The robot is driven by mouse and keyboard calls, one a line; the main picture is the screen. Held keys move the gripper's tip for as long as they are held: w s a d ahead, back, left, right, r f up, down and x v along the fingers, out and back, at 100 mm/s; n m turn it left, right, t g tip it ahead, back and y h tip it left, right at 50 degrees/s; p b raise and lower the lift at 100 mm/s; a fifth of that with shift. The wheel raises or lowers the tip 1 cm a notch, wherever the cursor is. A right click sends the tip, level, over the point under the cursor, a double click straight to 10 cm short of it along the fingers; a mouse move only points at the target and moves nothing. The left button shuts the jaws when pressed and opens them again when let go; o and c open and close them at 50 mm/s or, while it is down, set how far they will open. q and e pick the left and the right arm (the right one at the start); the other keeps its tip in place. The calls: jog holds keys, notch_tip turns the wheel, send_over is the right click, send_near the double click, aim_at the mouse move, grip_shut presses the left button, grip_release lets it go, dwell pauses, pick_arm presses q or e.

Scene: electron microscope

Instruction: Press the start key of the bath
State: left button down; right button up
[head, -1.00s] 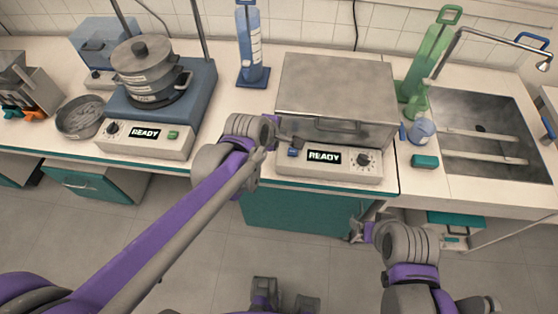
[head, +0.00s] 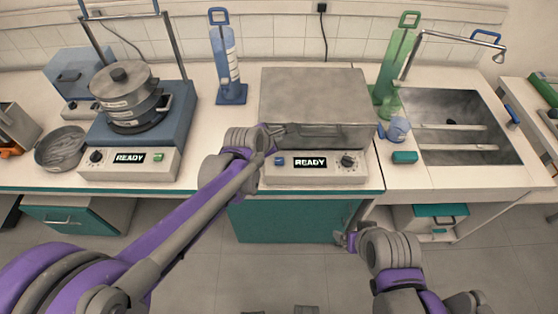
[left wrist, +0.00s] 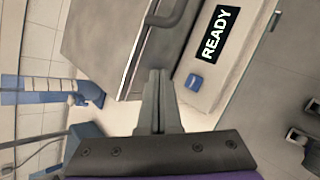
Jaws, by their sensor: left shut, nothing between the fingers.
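The bath (head: 315,95) is a lidded steel box on the bench, with a front panel showing READY (head: 310,162). A small blue key (head: 280,161) sits at the left of that panel; it also shows in the left wrist view (left wrist: 194,81). My left gripper (head: 277,130) is shut and empty, just above and behind the key. In the left wrist view its fingertips (left wrist: 159,76) are beside the bath's body, and the key is to their right with a gap. My right gripper (head: 345,239) hangs low in front of the bench; its fingers are too small to judge.
A second device (head: 130,162) with a READY display and green key carries stacked pans at left. A blue cylinder (head: 228,65) stands behind. A sink (head: 455,115), green cylinder (head: 396,62) and green block (head: 404,157) are at right. The bath's handle (head: 318,137) projects near my left gripper.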

aim_at(277, 163)
pick_arm(q)
notch_tip(277, 163, down, 8)
jog(key=b, duration=0.5)
jog(key=shift+f, duration=0.2)
pick_arm(e)
notch_tip(277, 163, down, 6)
jog(key=s, duration=0.1)
jog(key=shift+s+f, duration=0.15)
jog(key=shift+s, duration=0.15)
dwell(1.0)
pick_arm(q)
jog(key=shift+f+b, duration=0.35)
jog(key=shift+f, duration=0.05)
pick_arm(e)
jog(key=shift+s+f, duration=0.1)
jog(key=shift+f, duration=0.25)
pick_arm(q)
jog(key=shift+f+b, duration=0.3)
jog(key=shift+f, duration=0.1)
pick_arm(e)
jog(key=shift+f, duration=0.3)
pick_arm(q)
jog(key=shift+r, duration=0.1)
jog(key=shift+r+p, duration=0.6)
jog(key=shift+r, duration=0.15)
pick_arm(e)
jog(key=shift+r, duration=0.6)
